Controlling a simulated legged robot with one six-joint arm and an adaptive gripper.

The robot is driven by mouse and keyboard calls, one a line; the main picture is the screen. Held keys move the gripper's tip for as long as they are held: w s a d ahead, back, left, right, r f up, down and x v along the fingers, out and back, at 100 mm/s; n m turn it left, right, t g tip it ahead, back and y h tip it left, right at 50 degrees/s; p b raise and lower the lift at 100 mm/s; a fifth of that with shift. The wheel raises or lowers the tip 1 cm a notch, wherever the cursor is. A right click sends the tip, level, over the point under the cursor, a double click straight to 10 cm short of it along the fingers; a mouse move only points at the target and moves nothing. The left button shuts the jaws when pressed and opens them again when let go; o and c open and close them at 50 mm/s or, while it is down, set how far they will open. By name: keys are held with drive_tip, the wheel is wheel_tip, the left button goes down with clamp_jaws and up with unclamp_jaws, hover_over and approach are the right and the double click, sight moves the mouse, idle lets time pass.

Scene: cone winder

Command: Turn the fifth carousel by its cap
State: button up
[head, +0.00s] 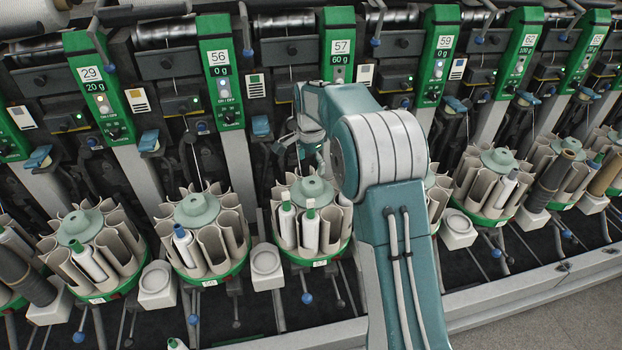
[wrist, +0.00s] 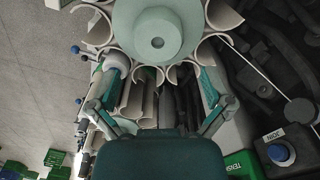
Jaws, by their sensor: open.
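Several round carousels of beige trough-like pockets stand in a row in the head view, each with a grey-green cap on top. My gripper (head: 312,146) is above the carousel in the middle (head: 318,262), below the panel marked 57. That carousel's cap (head: 312,188) shows below my gripper, apart from it. In the wrist view, the cap (wrist: 157,42) is large at the top centre, with a small hole in its middle. My gripper (wrist: 158,75) is open there, its fingers spread on either side and nothing between them. Part of the middle carousel is hidden by my arm.
White and green-tipped tubes (head: 287,222) stand in the middle carousel's pockets. Neighbouring carousels are close on the left (head: 207,240) and right (head: 488,185). A pale square holder (head: 265,268) sits between carousels. Green panels (head: 339,45) and thin levers rise behind. Grey floor (head: 560,310) is clear at lower right.

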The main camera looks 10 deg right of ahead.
drive_tip(key=shift+r, duration=1.9)
